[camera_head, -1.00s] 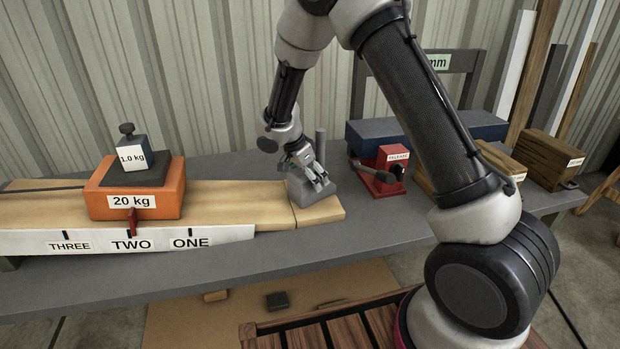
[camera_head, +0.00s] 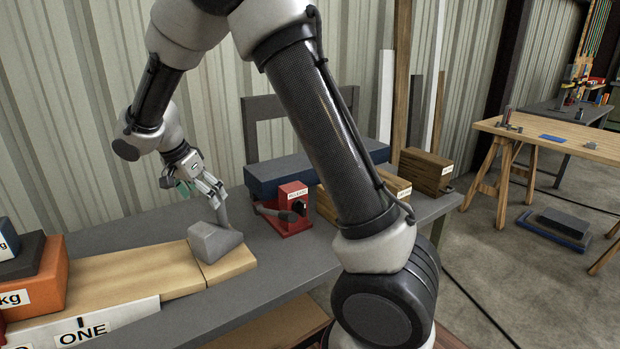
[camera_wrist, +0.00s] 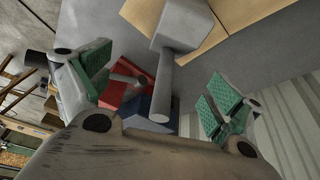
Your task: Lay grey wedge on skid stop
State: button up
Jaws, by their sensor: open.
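The grey wedge (camera_head: 213,243), a block with an upright round handle, sits at the right end of the wooden skid, over the seam with a short wooden end piece (camera_head: 232,262). This end piece may be the skid stop; no label shows. In the wrist view the wedge (camera_wrist: 185,22) is at the top, its handle pointing down the picture. My gripper (camera_head: 213,190) is open, above and behind the wedge beside the handle top. In the wrist view its green-padded fingers (camera_wrist: 158,86) are spread wide with nothing gripped between them.
A red block with a lever (camera_head: 290,212) stands right of the wedge, before a long blue block (camera_head: 285,177). Wooden blocks (camera_head: 428,170) stand farther right. An orange weight (camera_head: 40,285) sits on the skid at left. Grey tabletop (camera_head: 150,217) is bare behind the skid.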

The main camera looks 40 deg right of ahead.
jog(key=s+d+r+n+y, duration=0.2)
jog(key=s+d+r+n, duration=0.4)
jog(key=s+d+r, duration=0.8)
jog(key=s+d+n+t+y, duration=0.1)
jog(key=s+d+n, duration=0.1)
jog(key=s, duration=0.7)
jog(key=s+d+n+t, duration=0.1)
jog(key=s+n, duration=0.3)
jog(key=s, duration=0.5)
jog(key=shift+d+f+n+y, duration=0.25)
jog(key=shift+d+n+y, duration=0.05)
jog(key=shift+d+y, duration=0.1)
